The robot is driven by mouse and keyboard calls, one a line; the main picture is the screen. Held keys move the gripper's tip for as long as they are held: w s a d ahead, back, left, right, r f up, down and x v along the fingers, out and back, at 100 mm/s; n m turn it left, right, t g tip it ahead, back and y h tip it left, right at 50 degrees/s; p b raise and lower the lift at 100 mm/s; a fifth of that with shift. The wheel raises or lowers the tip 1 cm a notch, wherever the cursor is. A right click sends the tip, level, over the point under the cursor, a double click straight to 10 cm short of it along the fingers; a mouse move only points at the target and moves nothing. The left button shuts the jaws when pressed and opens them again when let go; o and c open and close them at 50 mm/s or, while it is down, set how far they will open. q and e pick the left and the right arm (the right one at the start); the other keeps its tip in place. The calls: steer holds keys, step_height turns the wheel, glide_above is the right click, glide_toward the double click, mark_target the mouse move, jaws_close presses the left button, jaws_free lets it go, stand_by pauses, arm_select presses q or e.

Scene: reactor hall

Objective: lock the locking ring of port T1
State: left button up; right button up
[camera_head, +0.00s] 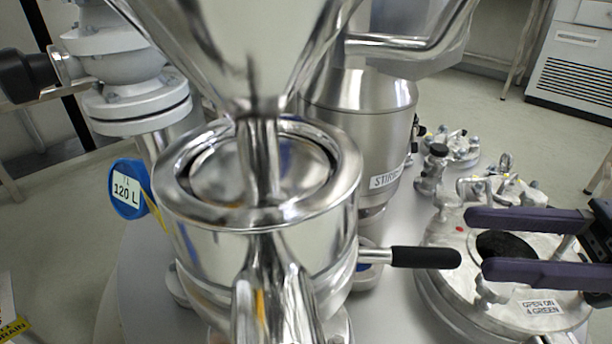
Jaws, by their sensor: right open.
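The port is a shiny steel cylinder (265,245) with a wide round rim, in the middle of the head view. A steel funnel (245,50) stands above it, its spout reaching into the opening. The locking ring (345,275) is a band low around the cylinder, partly hidden. Its black-gripped handle (425,257) points right. My right gripper (478,243) is open, its two purple fingers pointing left. The handle's end is just left of the fingertips, close to the gap between them; contact cannot be told. No port name is clearly readable.
A white flanged valve (125,80) stands behind left. A steel stirrer housing (365,125) stands behind right. A round hatch (545,312) labelled "open on a green" lies under my right gripper.

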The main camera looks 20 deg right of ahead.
mark_target(395, 250)
steer(key=shift+s+d+f+g+b, duration=0.1)
steer(key=shift+s+f+g+b, duration=0.3)
steer(key=shift+f, duration=0.4)
steer(key=shift+a+r+n+y, duration=0.1)
steer(key=shift+a+n+y, duration=0.2)
steer(key=b+x, duration=0.1)
steer(key=x, duration=0.8)
steer(key=shift+w+a, duration=0.1)
steer(key=shift+w, duration=0.05)
arm_select(q)
step_height(395, 250, down, 3)
steer(key=shift+d+r, duration=0.1)
arm_select(e)
steer(key=shift+c, duration=0.2)
jaws_close()
